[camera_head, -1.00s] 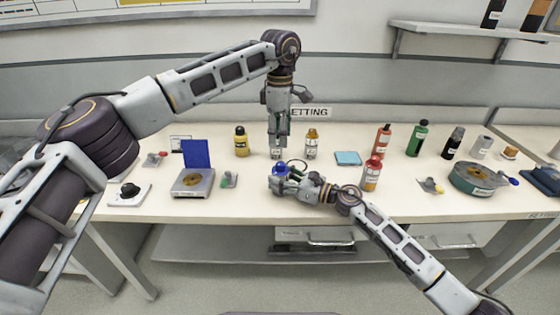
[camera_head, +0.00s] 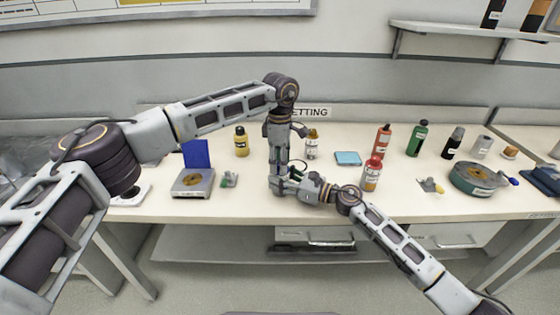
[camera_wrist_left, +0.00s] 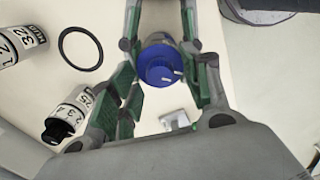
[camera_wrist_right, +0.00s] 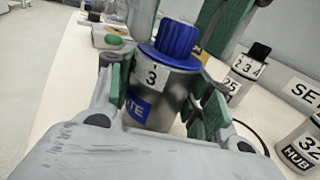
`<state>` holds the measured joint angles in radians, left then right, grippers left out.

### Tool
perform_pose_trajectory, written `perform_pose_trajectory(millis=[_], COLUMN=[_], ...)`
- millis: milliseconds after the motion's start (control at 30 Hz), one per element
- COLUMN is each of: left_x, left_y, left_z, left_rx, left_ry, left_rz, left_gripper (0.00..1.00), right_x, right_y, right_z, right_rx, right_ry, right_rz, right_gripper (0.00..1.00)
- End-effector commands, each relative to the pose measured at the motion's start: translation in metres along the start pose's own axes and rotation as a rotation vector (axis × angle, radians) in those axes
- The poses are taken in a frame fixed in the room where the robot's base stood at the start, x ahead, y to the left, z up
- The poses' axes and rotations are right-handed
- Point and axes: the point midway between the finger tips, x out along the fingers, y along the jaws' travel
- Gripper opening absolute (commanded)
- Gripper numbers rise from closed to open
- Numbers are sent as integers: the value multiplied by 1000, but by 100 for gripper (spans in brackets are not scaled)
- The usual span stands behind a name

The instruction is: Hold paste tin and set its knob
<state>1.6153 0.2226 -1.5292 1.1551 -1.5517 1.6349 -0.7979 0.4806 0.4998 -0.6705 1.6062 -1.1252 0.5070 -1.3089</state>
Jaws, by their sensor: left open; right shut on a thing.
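The paste tin (camera_wrist_right: 165,95) is a grey metal can with a blue label band, a "3" on a white label and a blue knob (camera_wrist_right: 178,38) on top. It stands upright between the fingers of my right gripper (camera_head: 280,184), which is shut on its sides. My left gripper (camera_head: 278,165) points straight down over the tin. In the left wrist view the blue knob (camera_wrist_left: 160,66) shows between its open green-padded fingers (camera_wrist_left: 162,75). In the head view the tin is mostly hidden by both grippers.
A black ring (camera_wrist_left: 80,48) and labelled containers (camera_wrist_left: 68,115) lie close by. An amber bottle (camera_head: 312,146) stands behind right, and an orange-red bottle (camera_head: 371,175) stands beside my right arm. A scale with a blue panel (camera_head: 193,182) is left. The front table strip is clear.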

Motion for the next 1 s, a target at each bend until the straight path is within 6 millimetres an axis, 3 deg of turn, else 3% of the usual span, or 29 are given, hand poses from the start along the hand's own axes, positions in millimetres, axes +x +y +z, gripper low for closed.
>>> perform_pose_trajectory(millis=[200,567,1000], left_x=[0,0,0], left_y=[0,0,0], left_z=[0,0,0], left_rx=[0,0,-57], left_ry=[0,0,0], left_rz=[0,0,0], left_gripper=[48,2,1], right_x=[0,0,0], right_y=[0,0,0], right_z=[0,0,0], right_rx=[0,0,0], right_ry=[0,0,0], right_rz=[0,0,1], right_gripper=[22,22,22])
